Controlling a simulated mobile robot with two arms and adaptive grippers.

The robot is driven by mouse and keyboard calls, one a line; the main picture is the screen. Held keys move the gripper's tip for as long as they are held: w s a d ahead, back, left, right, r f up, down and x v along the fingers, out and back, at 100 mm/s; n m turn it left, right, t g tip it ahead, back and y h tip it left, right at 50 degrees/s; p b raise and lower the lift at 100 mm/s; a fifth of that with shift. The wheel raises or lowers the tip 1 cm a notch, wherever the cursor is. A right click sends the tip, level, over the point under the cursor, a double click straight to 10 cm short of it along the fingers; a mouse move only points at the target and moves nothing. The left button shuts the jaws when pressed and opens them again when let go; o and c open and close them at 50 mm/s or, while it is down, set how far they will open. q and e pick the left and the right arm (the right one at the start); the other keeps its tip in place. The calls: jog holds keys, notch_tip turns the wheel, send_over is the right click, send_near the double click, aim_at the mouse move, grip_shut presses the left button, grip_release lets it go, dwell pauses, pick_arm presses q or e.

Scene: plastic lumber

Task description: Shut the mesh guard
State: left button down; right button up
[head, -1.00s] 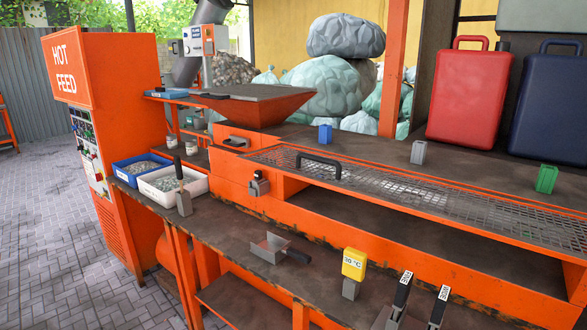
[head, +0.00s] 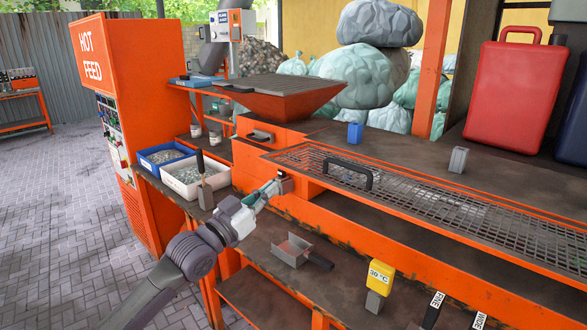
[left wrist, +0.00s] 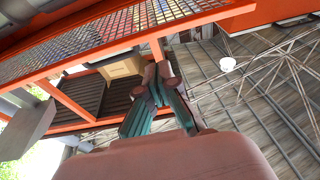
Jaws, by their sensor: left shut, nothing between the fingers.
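The mesh guard (head: 430,202) is a long grey mesh panel in an orange frame, with a black handle (head: 348,174) near its left end. It lies over the orange machine bed, with a dark open gap along the front beneath it. My left gripper (head: 276,187) is shut and empty at the machine's front face, by a small grey latch-like block (head: 286,181), below and left of the handle. Whether it touches the block is unclear. In the left wrist view the shut fingers (left wrist: 158,78) point up below the mesh underside (left wrist: 110,38). My right gripper is not in view.
An orange hopper (head: 275,100) stands behind the guard's left end. A blue block (head: 355,133) and grey block (head: 458,160) stand behind the guard.

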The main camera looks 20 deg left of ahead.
pick_arm(q)
notch_tip(320, 180, up, 2)
jog(key=r+h, duration=0.1)
notch_tip(320, 180, up, 3)
jog(key=p, duration=0.4)
send_over(298, 174)
jog(key=s, duration=0.3)
jog(key=shift+m, duration=0.3)
jog(key=f, duration=0.1)
jog(key=f+p, duration=0.1)
jog(key=f, duration=0.1)
jog(key=d+f, duration=0.1)
jog(key=shift+w+f+p, duration=0.2)
jog(key=shift+w+p, duration=0.15)
jog(key=shift+w, duration=0.05)
